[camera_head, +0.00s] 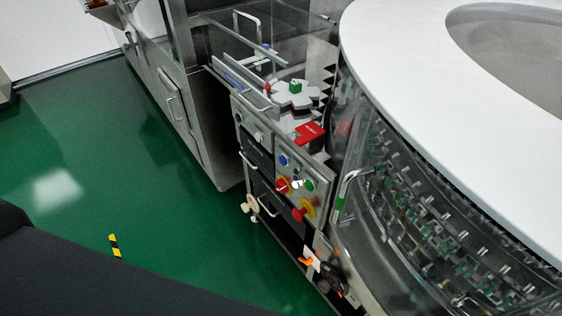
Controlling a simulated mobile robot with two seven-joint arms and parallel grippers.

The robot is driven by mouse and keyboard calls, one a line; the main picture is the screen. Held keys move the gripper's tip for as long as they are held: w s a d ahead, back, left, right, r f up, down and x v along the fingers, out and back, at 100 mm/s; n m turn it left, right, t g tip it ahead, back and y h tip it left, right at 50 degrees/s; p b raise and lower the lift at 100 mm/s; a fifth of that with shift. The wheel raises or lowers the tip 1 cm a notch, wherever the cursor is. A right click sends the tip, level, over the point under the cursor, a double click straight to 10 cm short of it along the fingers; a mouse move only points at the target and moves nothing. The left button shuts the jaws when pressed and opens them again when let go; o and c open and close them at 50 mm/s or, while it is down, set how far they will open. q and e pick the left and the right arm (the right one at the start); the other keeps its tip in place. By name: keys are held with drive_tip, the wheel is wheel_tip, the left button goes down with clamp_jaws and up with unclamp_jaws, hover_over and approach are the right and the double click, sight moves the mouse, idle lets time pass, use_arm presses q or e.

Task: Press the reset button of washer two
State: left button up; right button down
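The washer is a large round machine with a white top (395,60) and a clear curved side on the right. A steel control panel (287,206) faces the aisle beside it. Labels are too small to read, so I cannot tell which one is the reset button or whether this is washer two. Neither gripper is in view.
Green floor (150,200) is open left of the panel, with a yellow-black strip (115,246) on it. Metal handles (267,207) and pale knobs (250,204) stick out near the panel. A steel cabinet (180,105) stands behind. A dark shape, perhaps mine, covers the lower left.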

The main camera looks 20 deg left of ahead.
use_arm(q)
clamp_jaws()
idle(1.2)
